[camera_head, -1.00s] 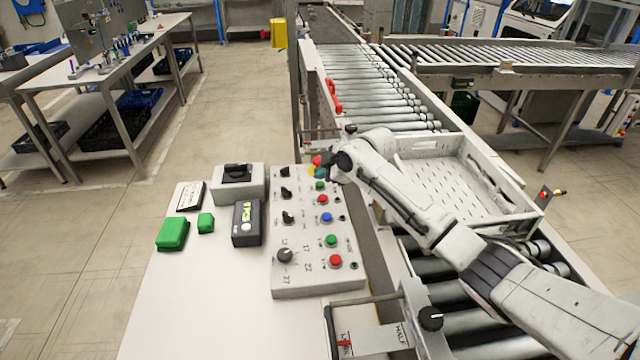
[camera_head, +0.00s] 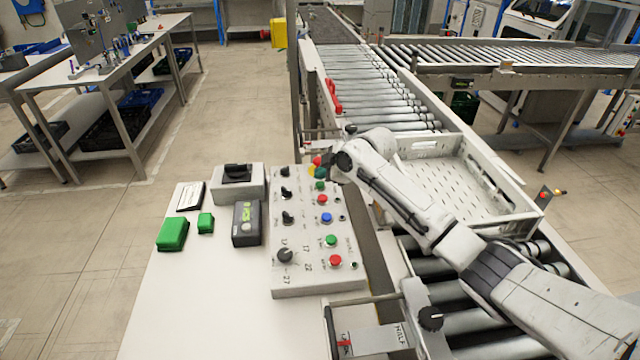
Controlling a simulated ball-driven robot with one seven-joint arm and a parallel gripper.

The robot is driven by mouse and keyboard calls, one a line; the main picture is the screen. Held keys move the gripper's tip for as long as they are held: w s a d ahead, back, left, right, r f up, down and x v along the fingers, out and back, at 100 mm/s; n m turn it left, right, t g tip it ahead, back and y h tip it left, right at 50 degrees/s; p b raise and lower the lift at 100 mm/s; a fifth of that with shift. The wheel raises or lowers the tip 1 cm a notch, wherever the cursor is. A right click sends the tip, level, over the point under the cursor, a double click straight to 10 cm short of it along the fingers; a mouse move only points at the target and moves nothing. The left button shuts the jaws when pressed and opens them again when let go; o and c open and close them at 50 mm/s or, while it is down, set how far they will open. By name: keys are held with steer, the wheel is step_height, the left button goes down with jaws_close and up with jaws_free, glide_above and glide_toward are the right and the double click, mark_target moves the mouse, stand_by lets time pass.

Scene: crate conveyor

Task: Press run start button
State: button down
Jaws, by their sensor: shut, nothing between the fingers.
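The grey control panel (camera_head: 305,270) lies on the white bench in front of me. It carries green, red and blue buttons and several black knobs. A green button (camera_head: 320,186) sits near its far end, with a red button (camera_head: 322,199) and a blue button (camera_head: 326,217) below it. Another green button (camera_head: 331,240) and a red button (camera_head: 335,260) are nearer to me. The labels are too small to read. My gripper (camera_head: 318,172) is shut and empty at the panel's far right end, close to the far green button. I cannot tell whether it touches the button.
A white crate (camera_head: 520,212) stands on the roller conveyor right of the panel, behind my arm. A dark handheld device (camera_head: 247,224), a grey box with a black switch (camera_head: 238,184) and green blocks (camera_head: 172,234) lie left of the panel. The bench's near left is clear.

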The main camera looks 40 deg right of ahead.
mark_target(322, 185)
steer(key=shift+f, duration=0.1)
steer(key=shift+f+b, duration=0.3)
steer(key=shift+f+b, duration=0.4)
steer(key=shift+f, duration=0.15)
stand_by(0.9)
stand_by(0.3)
steer(key=shift+r+p, duration=0.65)
steer(key=shift+r, duration=0.25)
steer(key=shift+r, duration=0.1)
steer(key=shift+r+p, duration=1.7)
steer(key=shift+r, duration=0.75)
